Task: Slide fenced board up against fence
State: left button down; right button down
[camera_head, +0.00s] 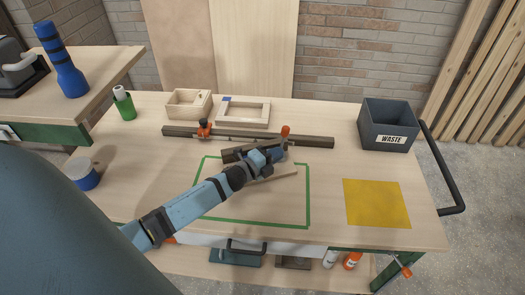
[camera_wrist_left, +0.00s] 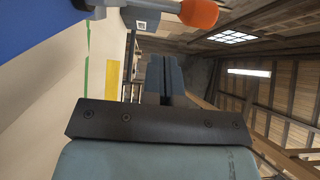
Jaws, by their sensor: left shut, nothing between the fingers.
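The fence is a long dark wooden bar (camera_head: 240,136) across the workbench, with an orange-handled clamp (camera_head: 204,129) near its left end and another orange handle (camera_head: 285,131) toward its right. My left gripper (camera_head: 276,154) is shut and empty, low beside the board and just in front of the fence. Its closed fingers show in the left wrist view (camera_wrist_left: 165,75).
Behind the fence are a small wooden box (camera_head: 188,103) and a wooden frame (camera_head: 243,110). A grey waste bin (camera_head: 374,132) stands right, with a yellow mat (camera_head: 376,204) in front. A green bottle (camera_head: 124,104) and blue-sided tin (camera_head: 83,174) stand left.

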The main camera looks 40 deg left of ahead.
pick_arm(q)
jog(key=w, duration=0.1)
jog(key=w+a, duration=0.2)
jog(key=shift+w, duration=0.35)
